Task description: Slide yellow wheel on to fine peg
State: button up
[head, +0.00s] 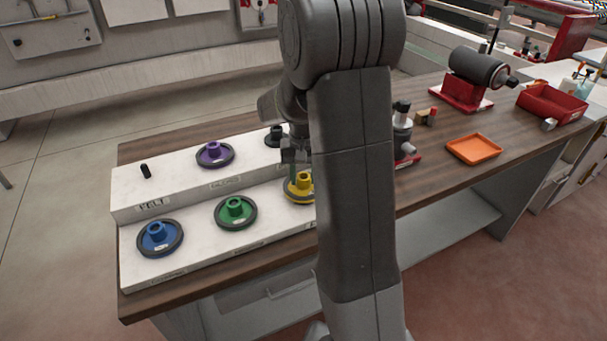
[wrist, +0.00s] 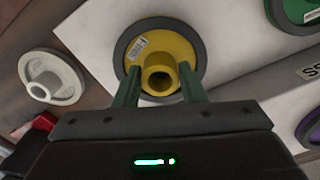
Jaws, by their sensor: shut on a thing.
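The yellow wheel (head: 300,188) has a dark rim and a raised hub. It is at the right end of the white stepped rack's front row, partly hidden by my arm. It also shows in the wrist view (wrist: 182,50), where its hub bore looks dark. My gripper (wrist: 160,72) is shut on the hub, with one green finger on each side. In the head view my gripper (head: 292,160) comes down from above. I cannot make out the fine peg, nor tell whether the wheel rests on the rack or is just above it.
The white rack (head: 200,258) also holds a blue wheel (head: 159,238), a green wheel (head: 236,212) and a purple wheel (head: 215,154). A bare black peg (head: 146,171) stands above the FELT label. A pale wheel (wrist: 52,78) lies beside the rack. An orange tray (head: 473,148) is farther right.

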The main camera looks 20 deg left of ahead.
jog(key=shift+f+b, duration=0.45)
jog(key=shift+f, duration=0.2)
jog(key=o, duration=1.3)
jog(key=shift+o, duration=0.2)
notch_tip(320, 180, up, 14)
jog(key=shift+f, duration=0.15)
notch_tip(320, 180, down, 13)
jog(key=shift+f, duration=0.2)
jog(key=shift+r, duration=0.15)
jog(key=shift+r+p, duration=0.1)
jog(key=shift+p, duration=0.2)
